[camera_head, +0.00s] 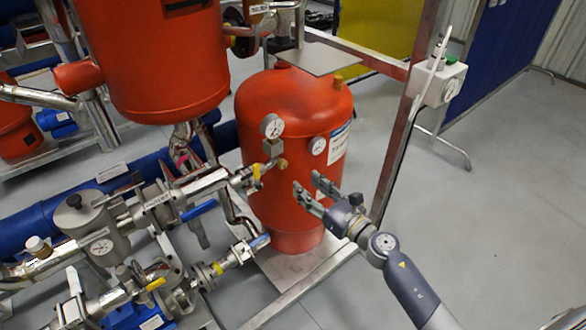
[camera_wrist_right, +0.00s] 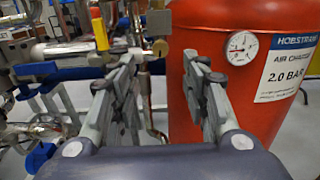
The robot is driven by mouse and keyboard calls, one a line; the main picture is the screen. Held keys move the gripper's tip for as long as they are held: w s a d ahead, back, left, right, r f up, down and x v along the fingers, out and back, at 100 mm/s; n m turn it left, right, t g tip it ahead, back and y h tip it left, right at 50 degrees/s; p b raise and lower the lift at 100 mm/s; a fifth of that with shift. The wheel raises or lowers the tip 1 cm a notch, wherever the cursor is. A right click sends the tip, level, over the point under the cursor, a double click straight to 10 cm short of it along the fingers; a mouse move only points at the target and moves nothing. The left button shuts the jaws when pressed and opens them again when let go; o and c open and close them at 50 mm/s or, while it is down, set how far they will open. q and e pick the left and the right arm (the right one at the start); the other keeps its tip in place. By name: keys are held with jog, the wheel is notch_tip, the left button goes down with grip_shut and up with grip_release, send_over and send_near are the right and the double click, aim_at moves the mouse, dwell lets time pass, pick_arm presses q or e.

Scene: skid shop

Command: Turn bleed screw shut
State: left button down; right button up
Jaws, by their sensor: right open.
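My right gripper (camera_head: 308,186) is open and empty in front of the lower red tank (camera_head: 295,110), its fingers pointing left. In the right wrist view the two fingers of my right gripper (camera_wrist_right: 160,75) stand apart with a clear gap between them. A small brass fitting (camera_head: 282,163), which may be the bleed screw, sits below a round gauge (camera_head: 271,126), a little beyond and above the fingertips. The brass fitting also shows in the right wrist view (camera_wrist_right: 160,48), seen between the fingertips and farther away. No contact is visible. My left gripper is out of view.
A larger red tank (camera_head: 150,50) hangs at the upper left. Pipes with a blue-handled valve (camera_head: 198,210) lie left of the gripper. A metal frame post (camera_head: 402,135) stands close behind my right arm.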

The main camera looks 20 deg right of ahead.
aim_at(285, 166)
jog(key=x, duration=0.9)
jog(key=shift+w+f+p, duration=0.1)
jog(key=shift+w+p, duration=0.1)
jog(key=shift+p, duration=0.15)
grip_shut()
